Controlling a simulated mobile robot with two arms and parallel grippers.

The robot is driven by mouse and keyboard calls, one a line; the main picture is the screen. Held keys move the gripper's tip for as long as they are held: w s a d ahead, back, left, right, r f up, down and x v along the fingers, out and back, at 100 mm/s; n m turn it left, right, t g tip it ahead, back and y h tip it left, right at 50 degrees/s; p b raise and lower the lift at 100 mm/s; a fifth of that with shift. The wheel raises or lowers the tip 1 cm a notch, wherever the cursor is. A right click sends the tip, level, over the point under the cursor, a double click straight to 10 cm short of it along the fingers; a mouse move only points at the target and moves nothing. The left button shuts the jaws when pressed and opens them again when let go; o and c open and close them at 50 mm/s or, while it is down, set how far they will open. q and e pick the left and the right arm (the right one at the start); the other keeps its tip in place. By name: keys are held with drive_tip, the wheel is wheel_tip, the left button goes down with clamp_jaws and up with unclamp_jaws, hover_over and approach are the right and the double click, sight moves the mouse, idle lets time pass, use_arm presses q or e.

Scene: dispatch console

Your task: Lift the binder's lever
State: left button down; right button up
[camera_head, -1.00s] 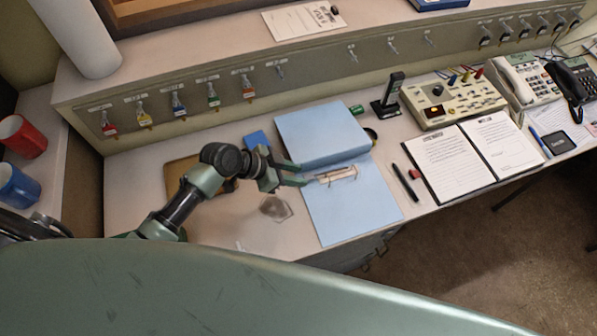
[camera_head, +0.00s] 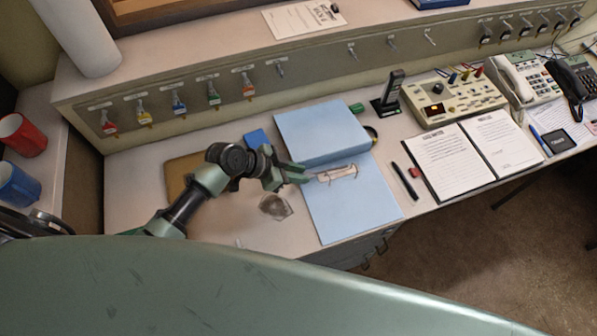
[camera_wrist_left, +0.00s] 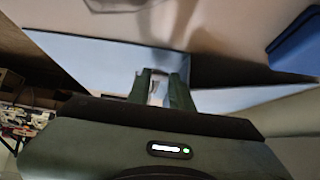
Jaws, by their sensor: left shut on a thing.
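The light blue binder (camera_head: 340,215) lies open on the desk, and its thicker half (camera_head: 320,132) rests toward the back. Its metal lever mechanism (camera_head: 338,173) sits near the fold. My left gripper (camera_head: 303,176) is at the left end of this mechanism with its fingers together. In the left wrist view the fingers (camera_wrist_left: 160,88) close around a small pale piece over the blue binder (camera_wrist_left: 95,62). I take this piece to be the lever, though its shape is mostly hidden by the fingers. My right gripper does not show.
A clear angular object (camera_head: 275,207) lies left of the binder, below my arm. A blue box (camera_head: 257,140) and brown board (camera_head: 182,172) lie behind the arm. A black stand (camera_head: 388,95), a pen (camera_head: 405,182) and a clipboard (camera_head: 445,160) are to the right.

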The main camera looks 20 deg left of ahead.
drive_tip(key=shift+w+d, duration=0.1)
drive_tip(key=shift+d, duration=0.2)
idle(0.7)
use_arm(q)
drive_tip(key=shift+w, duration=0.1)
